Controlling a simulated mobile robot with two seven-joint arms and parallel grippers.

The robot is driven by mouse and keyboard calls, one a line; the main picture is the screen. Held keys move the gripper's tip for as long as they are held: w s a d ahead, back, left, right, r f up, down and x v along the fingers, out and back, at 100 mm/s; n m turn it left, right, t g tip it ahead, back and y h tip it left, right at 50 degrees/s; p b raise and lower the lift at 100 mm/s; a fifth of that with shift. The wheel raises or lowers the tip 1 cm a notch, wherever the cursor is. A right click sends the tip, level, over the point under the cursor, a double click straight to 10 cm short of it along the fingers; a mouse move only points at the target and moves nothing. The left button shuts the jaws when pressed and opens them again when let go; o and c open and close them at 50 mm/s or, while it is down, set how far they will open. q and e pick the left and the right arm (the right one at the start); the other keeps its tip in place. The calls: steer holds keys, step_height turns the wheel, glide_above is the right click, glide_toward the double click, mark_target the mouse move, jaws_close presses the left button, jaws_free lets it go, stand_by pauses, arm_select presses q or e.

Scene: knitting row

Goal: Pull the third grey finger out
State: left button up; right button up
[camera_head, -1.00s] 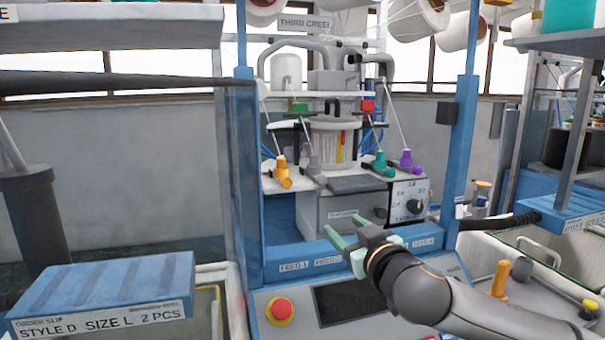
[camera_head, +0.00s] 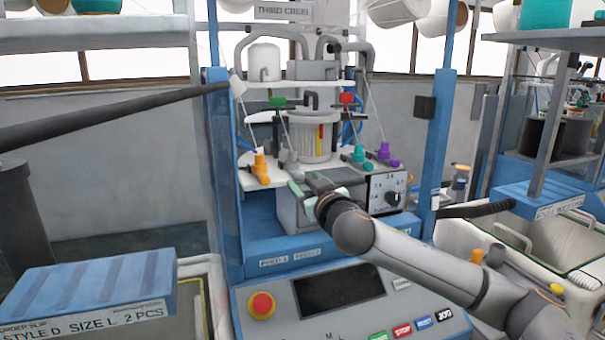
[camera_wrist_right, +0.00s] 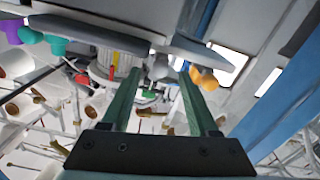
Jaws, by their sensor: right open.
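The grey finger (camera_head: 290,163) sits on the white plate of the knitting machine, right of the orange finger (camera_head: 258,168). The teal (camera_head: 361,156) and purple (camera_head: 384,155) fingers are further right. My right gripper (camera_head: 304,190), with green fingers, is in front of the machine, a little below the grey finger. In the right wrist view the gripper (camera_wrist_right: 158,74) is open and empty. There the grey finger (camera_wrist_right: 160,68) shows between its fingertips, apparently beyond them, with the orange finger (camera_wrist_right: 204,78) just to the right. My left gripper is not in view.
A control panel (camera_head: 330,291) with a red button (camera_head: 261,305) is below my right arm. Blue posts (camera_head: 437,150) flank the machine. A dial box (camera_head: 389,191) is right of the gripper. A blue slotted tray (camera_head: 90,285) is at lower left.

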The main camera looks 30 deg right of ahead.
mark_target(292, 167)
steer(key=shift+x, duration=1.25)
jaws_close()
stand_by(0.6)
